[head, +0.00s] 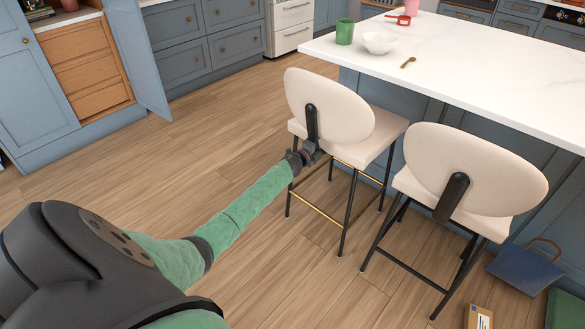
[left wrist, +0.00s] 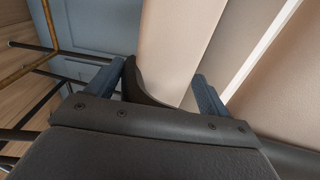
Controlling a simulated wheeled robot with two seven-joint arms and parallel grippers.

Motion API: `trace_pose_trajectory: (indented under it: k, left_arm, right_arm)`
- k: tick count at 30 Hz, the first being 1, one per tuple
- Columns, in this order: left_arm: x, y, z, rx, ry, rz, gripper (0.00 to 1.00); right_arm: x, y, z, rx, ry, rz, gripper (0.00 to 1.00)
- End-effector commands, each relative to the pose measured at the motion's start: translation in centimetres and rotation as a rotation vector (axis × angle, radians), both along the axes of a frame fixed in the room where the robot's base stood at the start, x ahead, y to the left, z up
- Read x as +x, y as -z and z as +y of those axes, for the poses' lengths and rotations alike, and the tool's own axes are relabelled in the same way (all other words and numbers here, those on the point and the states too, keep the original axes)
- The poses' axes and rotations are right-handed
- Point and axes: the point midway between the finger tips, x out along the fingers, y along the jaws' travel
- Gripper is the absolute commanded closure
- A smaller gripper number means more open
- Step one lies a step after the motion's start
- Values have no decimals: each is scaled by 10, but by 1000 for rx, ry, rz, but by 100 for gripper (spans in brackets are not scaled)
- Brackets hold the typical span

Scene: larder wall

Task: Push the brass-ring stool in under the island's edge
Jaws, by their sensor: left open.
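The brass-ring stool (head: 330,105) has a cream seat and rounded back, black legs and a brass foot ring (head: 320,208). It stands upright on the floor at the near side of the white-topped island (head: 470,75). Its back faces me, and how far its seat reaches under the edge is unclear. My left gripper (head: 312,152) is at the rear of the seat, low by the black back bracket. In the left wrist view the gripper (left wrist: 165,75) is open, with the dark bracket (left wrist: 146,88) between its fingers; contact is unclear. The brass ring (left wrist: 25,67) shows at left there.
A second cream stool (head: 470,170) with a black footrest stands close on the right. A cabinet door (head: 135,55) stands open at left. A green cup (head: 344,32) and white bowl (head: 380,43) sit on the island.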

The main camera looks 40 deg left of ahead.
Motion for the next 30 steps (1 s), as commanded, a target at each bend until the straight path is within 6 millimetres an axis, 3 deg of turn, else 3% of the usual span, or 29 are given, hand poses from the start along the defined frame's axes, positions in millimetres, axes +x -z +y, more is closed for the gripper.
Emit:
trace_pose_trajectory:
  k: [24, 30]
  left_arm:
    - [-99, -1, 10, 0, 0, 1, 20]
    - [-114, -1, 12, 0, 0, 0, 20]
  right_arm:
    - [5, -36, 2, 3, 0, -7, 100]
    - [5, -39, 1, 3, 0, -7, 100]
